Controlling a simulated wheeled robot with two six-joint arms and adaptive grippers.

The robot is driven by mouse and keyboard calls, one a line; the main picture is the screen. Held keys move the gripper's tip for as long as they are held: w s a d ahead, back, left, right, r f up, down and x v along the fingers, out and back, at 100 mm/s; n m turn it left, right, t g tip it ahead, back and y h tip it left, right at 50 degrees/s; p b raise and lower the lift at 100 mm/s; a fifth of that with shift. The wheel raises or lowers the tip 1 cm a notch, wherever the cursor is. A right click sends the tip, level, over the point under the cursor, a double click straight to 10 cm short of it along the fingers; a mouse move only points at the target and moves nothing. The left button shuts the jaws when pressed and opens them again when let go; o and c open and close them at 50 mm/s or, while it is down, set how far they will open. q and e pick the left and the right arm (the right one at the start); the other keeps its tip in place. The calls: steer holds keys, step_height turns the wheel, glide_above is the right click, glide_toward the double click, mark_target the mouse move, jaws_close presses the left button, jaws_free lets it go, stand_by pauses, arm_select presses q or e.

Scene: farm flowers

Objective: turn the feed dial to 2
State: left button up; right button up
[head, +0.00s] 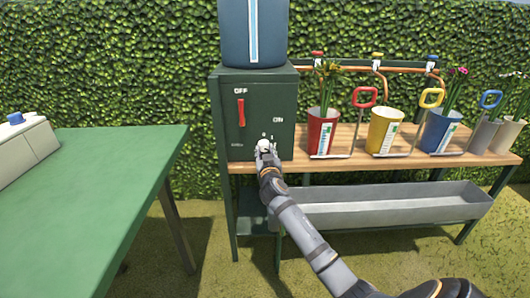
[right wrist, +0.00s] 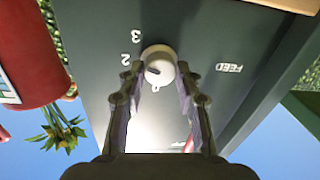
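The feed dial (right wrist: 158,57) is a small round white knob with a dark pointer mark, on the dark green feeder box (head: 263,90). In the right wrist view the panel appears upside down, with numerals 3 and 2 and the word FEED around the dial. In the head view my right gripper (head: 265,147) covers the dial. My left gripper is out of view.
A red lever (head: 241,112) between OFF and ON sits above the dial. A blue hopper (head: 253,35) stands on the box. Right of it, the wooden bench (head: 365,146) holds a red pot (head: 321,130), a yellow pot (head: 384,131) and a blue pot (head: 440,131). A green table (head: 95,205) stands left.

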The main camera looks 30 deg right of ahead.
steer(key=c, duration=0.4)
steer(key=shift+r, duration=0.1)
steer(key=shift+c, duration=0.2)
steer(key=n+p, duration=0.3)
steer(key=shift+r+n, duration=0.15)
steer(key=shift+n, duration=0.15)
steer(key=shift+n+p, duration=0.3)
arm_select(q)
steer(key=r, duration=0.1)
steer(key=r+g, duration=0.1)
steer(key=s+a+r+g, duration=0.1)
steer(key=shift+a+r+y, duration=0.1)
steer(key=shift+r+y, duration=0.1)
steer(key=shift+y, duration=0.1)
arm_select(e)
steer(key=shift+f, duration=0.25)
steer(key=o, duration=1.2)
steer(key=shift+c, duration=0.2)
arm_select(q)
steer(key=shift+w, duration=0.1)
